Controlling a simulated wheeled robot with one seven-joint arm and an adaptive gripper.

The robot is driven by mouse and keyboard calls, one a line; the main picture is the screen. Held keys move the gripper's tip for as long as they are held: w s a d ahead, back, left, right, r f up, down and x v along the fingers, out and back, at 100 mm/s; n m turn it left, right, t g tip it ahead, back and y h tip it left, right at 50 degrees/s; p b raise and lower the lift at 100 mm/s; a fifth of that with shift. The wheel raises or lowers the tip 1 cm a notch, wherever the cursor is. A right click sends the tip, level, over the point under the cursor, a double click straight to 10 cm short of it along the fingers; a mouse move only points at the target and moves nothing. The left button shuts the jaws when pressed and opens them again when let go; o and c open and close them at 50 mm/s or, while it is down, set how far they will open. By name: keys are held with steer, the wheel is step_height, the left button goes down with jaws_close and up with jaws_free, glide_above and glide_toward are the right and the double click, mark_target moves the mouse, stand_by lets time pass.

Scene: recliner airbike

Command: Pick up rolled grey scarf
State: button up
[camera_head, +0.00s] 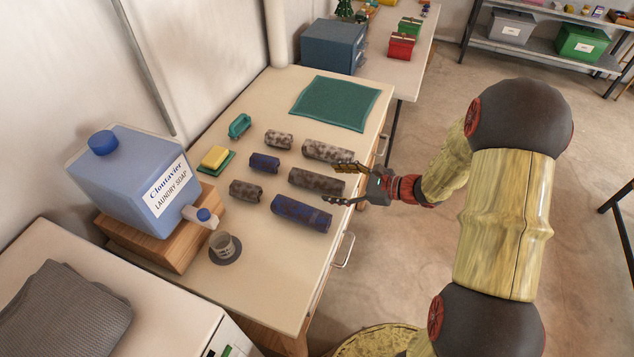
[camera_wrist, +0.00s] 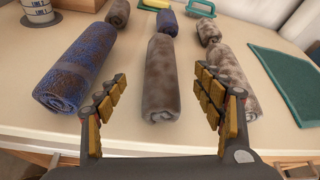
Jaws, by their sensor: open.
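Several rolled cloths lie in two rows on the pale table. A plain grey-brown roll (camera_head: 317,181) lies in the middle of the right-hand row; it also shows in the wrist view (camera_wrist: 160,80), pointing away from me. My gripper (camera_head: 343,183) is open at the right end of this roll. In the wrist view, my open fingers (camera_wrist: 160,88) stand apart on either side of its near end, with gaps and nothing held. A mottled grey-white roll (camera_head: 328,151) lies to one side and a blue roll (camera_head: 301,212) to the other.
Smaller mottled (camera_head: 279,139), blue (camera_head: 265,163) and dark grey (camera_head: 246,190) rolls lie behind. A green cloth (camera_head: 336,103) lies flat at the far end. A soap jug (camera_head: 130,180) on a wooden stand and a cup (camera_head: 223,247) stand at left. The table's front edge runs below my gripper.

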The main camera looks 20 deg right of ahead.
mark_target(314, 180)
steer(key=shift+w+f, duration=0.3)
steer(key=b+x, duration=0.2)
steer(key=x, duration=0.5)
steer(key=shift+w+a, duration=0.1)
steer(key=shift+w, duration=0.05)
steer(key=shift+r, duration=0.1)
steer(key=shift+c, duration=1.3)
steer(key=c, duration=1)
